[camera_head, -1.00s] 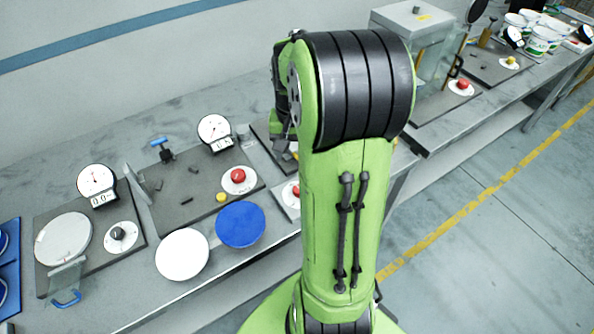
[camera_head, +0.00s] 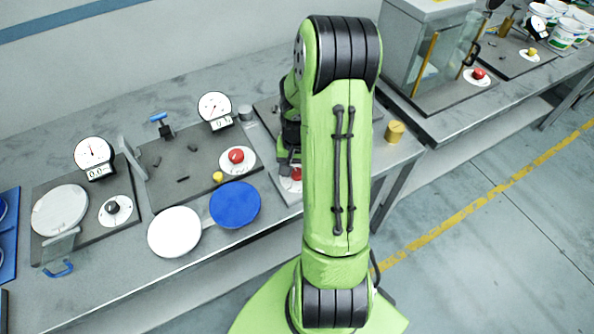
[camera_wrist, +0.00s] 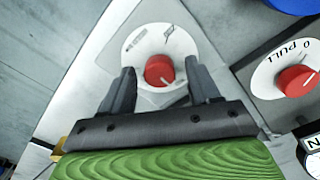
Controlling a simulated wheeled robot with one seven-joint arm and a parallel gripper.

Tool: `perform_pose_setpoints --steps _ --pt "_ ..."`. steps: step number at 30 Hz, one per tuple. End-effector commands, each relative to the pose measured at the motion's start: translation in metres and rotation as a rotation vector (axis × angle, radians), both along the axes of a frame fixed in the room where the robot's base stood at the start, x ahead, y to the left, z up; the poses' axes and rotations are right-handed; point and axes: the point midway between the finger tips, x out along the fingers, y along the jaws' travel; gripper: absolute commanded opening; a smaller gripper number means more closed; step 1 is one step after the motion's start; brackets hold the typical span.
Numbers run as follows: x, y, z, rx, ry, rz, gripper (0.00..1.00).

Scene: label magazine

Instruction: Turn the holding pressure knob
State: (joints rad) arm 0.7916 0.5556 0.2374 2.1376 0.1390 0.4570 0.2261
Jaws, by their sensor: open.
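A red knob (camera_wrist: 159,71) with a white pointer line sits on a round white dial plate (camera_wrist: 143,42) in the wrist view. The dial's lettering is too small to read, so I cannot tell whether it is the holding pressure knob. My gripper (camera_wrist: 160,76) is open, with one dark finger on each side of this knob; I cannot tell whether they touch it. In the head view the same red knob (camera_head: 297,174) is partly hidden by my arm, and my gripper (camera_head: 286,162) is just above it.
A second red knob (camera_wrist: 297,80) on a plate marked "0 PULL" stands to the right in the wrist view. The head view shows a blue disc (camera_head: 235,205), a white disc (camera_head: 174,232), gauges (camera_head: 215,110) and a yellow cylinder (camera_head: 395,132) on the bench.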

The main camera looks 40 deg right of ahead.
Motion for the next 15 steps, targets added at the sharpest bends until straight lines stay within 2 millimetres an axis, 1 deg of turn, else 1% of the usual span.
perform_pose_setpoints --steps 3,8,9,11,15 --pt "-0.0002 0.0002 -0.0052 0.001 0.001 0.000 0.61" --pt "0.0000 0.0001 -0.0047 0.000 0.000 0.001 0.61" --pt "0.0000 0.0001 -0.0047 0.000 0.000 0.001 0.60" --pt "-0.0001 0.0002 -0.0046 0.000 0.000 0.001 0.50" --pt "-0.0001 0.0002 -0.0044 0.000 0.000 0.001 0.29"
